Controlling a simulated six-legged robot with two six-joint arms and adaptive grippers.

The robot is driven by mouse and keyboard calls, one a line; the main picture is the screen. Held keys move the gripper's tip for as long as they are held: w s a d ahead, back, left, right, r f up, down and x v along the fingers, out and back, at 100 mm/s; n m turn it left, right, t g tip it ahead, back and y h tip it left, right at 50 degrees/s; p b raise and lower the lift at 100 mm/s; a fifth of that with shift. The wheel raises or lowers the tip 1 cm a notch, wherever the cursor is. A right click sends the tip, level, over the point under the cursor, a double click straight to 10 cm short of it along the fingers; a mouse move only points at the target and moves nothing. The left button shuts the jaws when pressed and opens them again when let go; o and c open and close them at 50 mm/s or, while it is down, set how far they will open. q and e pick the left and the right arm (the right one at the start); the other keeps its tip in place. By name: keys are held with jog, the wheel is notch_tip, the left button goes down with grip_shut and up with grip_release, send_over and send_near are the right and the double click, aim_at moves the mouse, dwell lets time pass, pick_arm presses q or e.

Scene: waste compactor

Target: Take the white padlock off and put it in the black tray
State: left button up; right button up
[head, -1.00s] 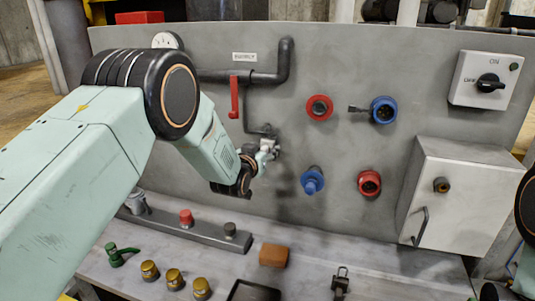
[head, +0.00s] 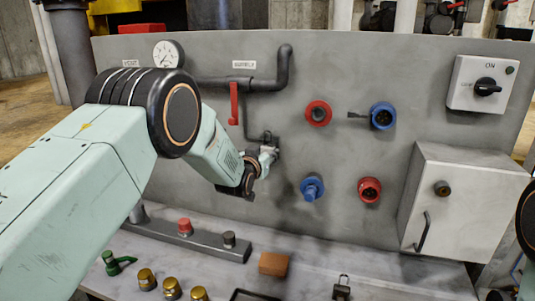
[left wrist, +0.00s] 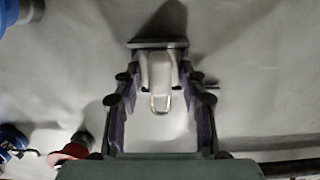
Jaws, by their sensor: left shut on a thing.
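The white padlock (left wrist: 158,72) shows in the left wrist view between my left fingers, with its pale metal shackle (left wrist: 160,103) toward the palm. My left gripper (left wrist: 158,85) is shut on it. In the head view the left gripper (head: 262,163) is close to the panel, beside a small fitting (head: 271,146) under the thin pipe. The fingers mostly hide the padlock there, and I cannot tell whether it still touches the fitting. The black tray (head: 254,296) shows only its far rim at the bottom edge. Part of my right arm shows at the right edge; its fingers do not show.
A red lever (head: 234,103) is just above my left gripper. Red and blue sockets (head: 312,187) stick out to its right. The bench holds an orange-brown block (head: 273,264), a dark padlock-like item (head: 342,287), brass knobs (head: 172,289) and a green-handled item (head: 116,263).

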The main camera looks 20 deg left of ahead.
pick_arm(q)
jog(key=shift+w+f, duration=0.1)
jog(key=c, duration=0.3)
jog(key=shift+c, duration=0.2)
jog(key=shift+s+a+p, duration=0.1)
jog(key=shift+s+p, duration=0.25)
jog(key=shift+s, duration=0.1)
dwell(0.4)
jog(key=shift+s+r, duration=0.2)
jog(key=shift+s, duration=0.1)
jog(key=shift+s+a+p, duration=0.1)
jog(key=shift+s+p, duration=1.3)
jog(key=shift+s, duration=1.45)
